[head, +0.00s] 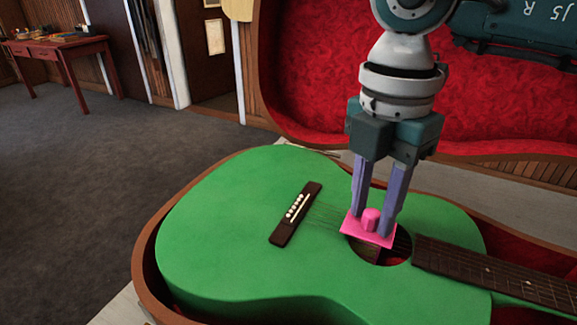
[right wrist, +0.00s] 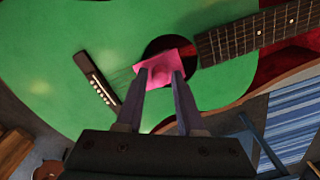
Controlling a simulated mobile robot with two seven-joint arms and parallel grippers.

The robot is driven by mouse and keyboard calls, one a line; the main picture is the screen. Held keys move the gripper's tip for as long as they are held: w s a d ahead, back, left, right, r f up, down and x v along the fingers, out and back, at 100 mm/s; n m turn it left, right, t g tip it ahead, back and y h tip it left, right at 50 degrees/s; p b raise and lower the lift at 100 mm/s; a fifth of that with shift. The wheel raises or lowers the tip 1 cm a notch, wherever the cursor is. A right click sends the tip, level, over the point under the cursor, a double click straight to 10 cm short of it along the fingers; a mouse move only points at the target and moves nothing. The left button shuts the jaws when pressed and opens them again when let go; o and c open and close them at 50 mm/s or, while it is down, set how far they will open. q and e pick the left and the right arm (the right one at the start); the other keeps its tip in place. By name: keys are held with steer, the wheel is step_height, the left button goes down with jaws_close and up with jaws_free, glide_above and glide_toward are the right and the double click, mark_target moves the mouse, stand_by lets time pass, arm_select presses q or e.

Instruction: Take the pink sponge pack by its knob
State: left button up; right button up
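The pink sponge pack (head: 384,240) is a flat pink plate with a short round knob (head: 371,217) on top. It lies over the sound hole (head: 363,250) of the green guitar (head: 250,225), across the strings. My right gripper (head: 371,225) points down from above, with one finger on each side of the knob. The fingers stand apart, and I see no clear grip on the knob. In the right wrist view the pink pack (right wrist: 160,66) shows beyond and between the fingertips (right wrist: 160,74); contact is hard to tell there. My left gripper is not in view.
The guitar lies in an open case (head: 142,262) with red lining; its raised lid (head: 320,70) stands behind. The dark bridge (head: 296,213) and the neck (head: 490,270) flank the sound hole. A red table (head: 60,45) stands far left across open carpet.

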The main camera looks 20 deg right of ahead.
jaws_close()
stand_by(1.0)
